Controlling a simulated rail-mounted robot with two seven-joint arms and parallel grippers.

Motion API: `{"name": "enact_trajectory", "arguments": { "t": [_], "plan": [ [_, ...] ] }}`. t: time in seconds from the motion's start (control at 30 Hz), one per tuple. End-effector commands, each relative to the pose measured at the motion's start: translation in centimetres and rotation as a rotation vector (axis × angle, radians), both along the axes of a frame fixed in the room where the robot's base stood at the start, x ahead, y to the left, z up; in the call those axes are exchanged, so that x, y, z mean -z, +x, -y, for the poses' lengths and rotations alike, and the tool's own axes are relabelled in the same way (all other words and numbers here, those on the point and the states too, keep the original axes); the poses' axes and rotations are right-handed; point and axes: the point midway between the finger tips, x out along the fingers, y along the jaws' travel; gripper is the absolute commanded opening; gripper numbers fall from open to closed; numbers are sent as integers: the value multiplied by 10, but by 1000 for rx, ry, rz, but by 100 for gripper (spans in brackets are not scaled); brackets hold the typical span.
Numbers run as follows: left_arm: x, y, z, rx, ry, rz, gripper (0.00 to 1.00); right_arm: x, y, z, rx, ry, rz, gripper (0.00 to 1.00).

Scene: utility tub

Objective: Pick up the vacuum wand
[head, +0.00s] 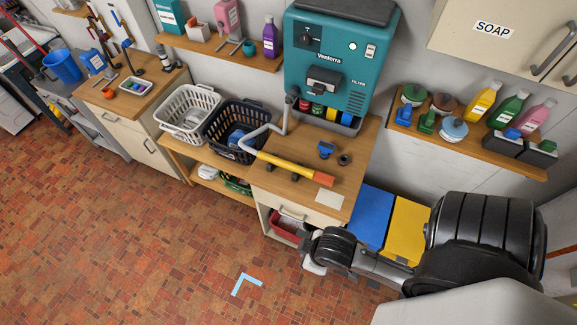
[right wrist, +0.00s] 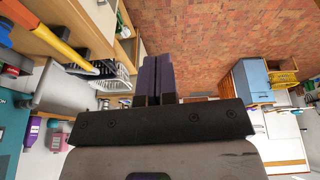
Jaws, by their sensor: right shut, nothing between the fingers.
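The vacuum wand (head: 281,164) lies on the wooden counter below the teal vacuum unit (head: 325,70). It has a yellow tube with an orange-red end and joins a bent grey hose. Part of its yellow and orange tube also shows at the upper left of the right wrist view (right wrist: 58,38). My right gripper (right wrist: 158,60) is shut and empty, its dark fingers together and apart from the wand. In the head view my right arm reaches in from the lower right, its end low in front of the counter; the fingers are not clear there. My left gripper is not in view.
A blue attachment (head: 325,149) and a small dark ring (head: 344,159) lie beside the wand. A white basket (head: 187,112) and a dark basket (head: 236,128) stand left of it. Blue and yellow bins (head: 406,228) stand right of the counter. The tiled floor is mostly clear.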

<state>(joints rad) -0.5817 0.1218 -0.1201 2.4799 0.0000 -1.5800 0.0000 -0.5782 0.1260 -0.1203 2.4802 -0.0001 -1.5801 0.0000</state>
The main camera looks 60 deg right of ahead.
Motion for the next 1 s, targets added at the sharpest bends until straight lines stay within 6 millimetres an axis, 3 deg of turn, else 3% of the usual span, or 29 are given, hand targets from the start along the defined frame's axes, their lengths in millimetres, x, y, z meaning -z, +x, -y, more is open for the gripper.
{"name": "enact_trajectory", "arguments": {
  "t": [0.07, 0.67, 0.9, 1.0],
  "plan": [
    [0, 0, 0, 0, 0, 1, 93, 0, 0, 0, 0, 0, -1, 6],
    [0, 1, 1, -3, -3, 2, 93, 0, -1, -3, 6, 9, -2, 63],
    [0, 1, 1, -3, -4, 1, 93, 0, 0, -1, 4, 6, 0, 65],
    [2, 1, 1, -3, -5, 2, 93, -3, 12, -1, 3, 5, 31, 65]
  ]
}}
